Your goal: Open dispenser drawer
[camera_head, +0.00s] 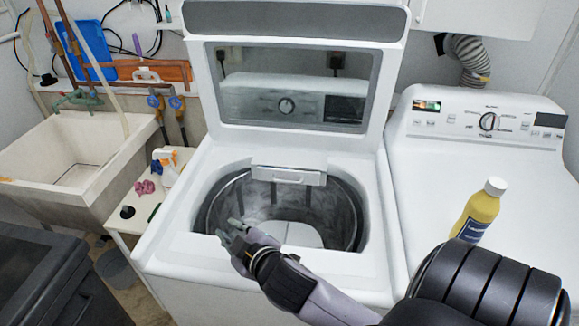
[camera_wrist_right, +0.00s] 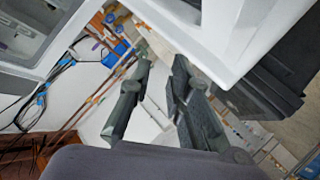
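A top-loading washer (camera_head: 160,245) stands in the middle of the head view with its glass lid (camera_head: 295,90) raised. The dispenser drawer (camera_head: 289,175) is a pale panel with a small handle at the back rim of the round drum opening; I cannot tell whether it is pulled out at all. My right gripper (camera_head: 230,232) is over the front left rim of the opening, apart from the drawer. In the right wrist view my right gripper (camera_wrist_right: 162,66) has its two fingers apart with nothing between them. My left gripper is not in view.
A yellow bottle with a white cap (camera_head: 480,210) stands on the white dryer (camera_head: 430,170) at right. A utility sink (camera_head: 130,150) is at left, with a small shelf (camera_head: 125,222) of items beside the washer. The raised lid bounds the space behind the drawer.

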